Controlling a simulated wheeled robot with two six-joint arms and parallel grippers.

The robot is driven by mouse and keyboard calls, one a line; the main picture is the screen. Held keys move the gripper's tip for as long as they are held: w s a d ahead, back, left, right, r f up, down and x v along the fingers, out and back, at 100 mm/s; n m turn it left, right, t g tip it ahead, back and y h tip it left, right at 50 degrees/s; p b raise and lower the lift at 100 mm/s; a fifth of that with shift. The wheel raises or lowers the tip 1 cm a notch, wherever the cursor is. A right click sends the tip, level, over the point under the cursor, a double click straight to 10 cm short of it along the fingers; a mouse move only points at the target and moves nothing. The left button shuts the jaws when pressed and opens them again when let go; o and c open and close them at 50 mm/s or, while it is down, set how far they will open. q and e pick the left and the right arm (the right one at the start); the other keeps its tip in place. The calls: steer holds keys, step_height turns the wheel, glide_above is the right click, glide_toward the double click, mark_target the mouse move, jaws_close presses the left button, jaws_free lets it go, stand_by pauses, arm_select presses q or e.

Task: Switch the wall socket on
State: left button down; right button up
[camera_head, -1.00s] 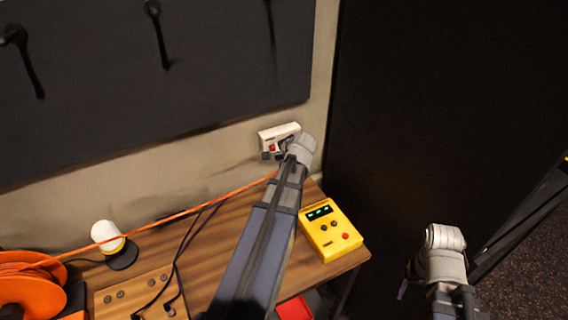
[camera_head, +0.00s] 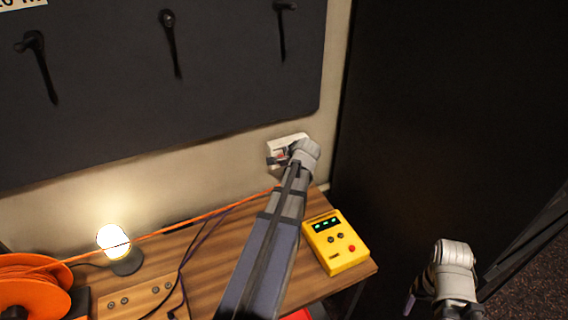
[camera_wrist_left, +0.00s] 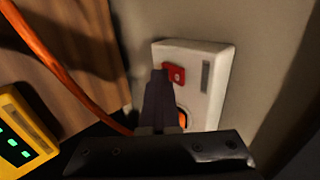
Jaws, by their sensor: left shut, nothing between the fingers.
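The white wall socket (camera_head: 283,146) is on the wall above the desk's right end. It fills the middle of the left wrist view (camera_wrist_left: 211,85), with a red rocker switch (camera_wrist_left: 176,74) on its upper part and an orange plug (camera_wrist_left: 182,117) below. My left gripper (camera_head: 284,158) is shut and empty. Its fingertips (camera_wrist_left: 160,76) are at the switch's edge and hide part of it; I cannot tell whether they touch. The lamp (camera_head: 113,237) on the desk glows.
An orange cable (camera_head: 200,217) runs from an orange reel (camera_head: 35,290) across to the socket. A yellow box (camera_head: 336,243) with green lights stands on the desk's right end. A dark panel (camera_head: 430,110) stands to the right.

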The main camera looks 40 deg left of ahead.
arm_select(q)
steer(key=shift+r, duration=0.15)
steer(key=shift+r+p, duration=0.65)
steer(key=shift+p, duration=0.1)
steer(key=s+d+f+p+v, duration=0.1)
steer(key=p+v, duration=0.6)
steer(key=v, duration=0.6)
steer(key=shift+d+f+p, duration=0.35)
steer(key=shift+p, duration=0.05)
steer(key=shift+w+d, duration=0.1)
